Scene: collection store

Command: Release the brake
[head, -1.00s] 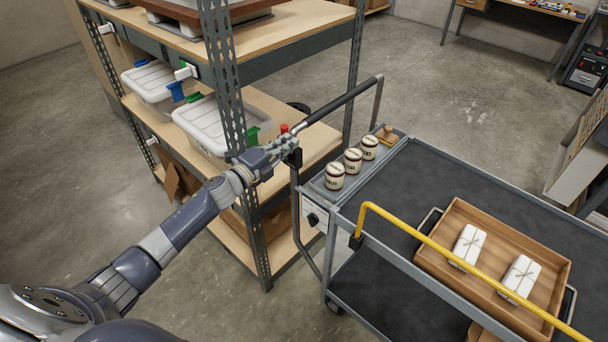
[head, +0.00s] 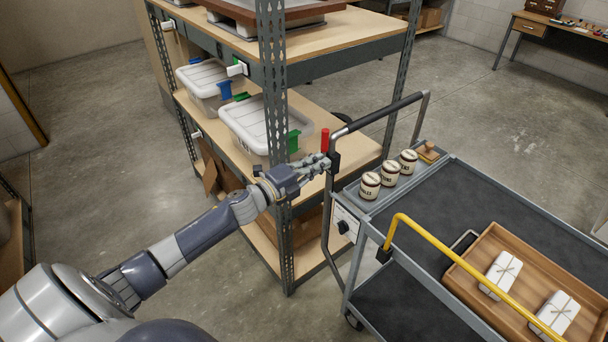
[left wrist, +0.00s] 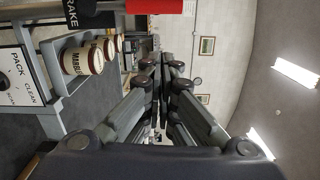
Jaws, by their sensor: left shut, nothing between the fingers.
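The cart (head: 480,190) has a tubular push handle (head: 385,112) at its left end. A red brake lever (head: 325,139) stands upright beside the handle's near post, at a black block (head: 334,161). In the left wrist view the red lever (left wrist: 155,6) crosses the top edge, with a black label (left wrist: 80,12) reading "RAKE" beside it. My left gripper (head: 324,161) is shut and empty, just below the visible red part and close to the block. In the left wrist view its fingers (left wrist: 167,62) are together. I cannot tell whether it touches the lever. My right gripper is not in view.
Jars (head: 388,173) and a wooden-handled stamp (head: 428,150) stand on the cart's end ledge. A wooden tray (head: 477,283) holds white tied parcels (head: 501,272). A yellow rail (head: 455,255) runs along the cart. A shelf post (head: 273,90) and lidded bins (head: 262,125) are close to my left arm.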

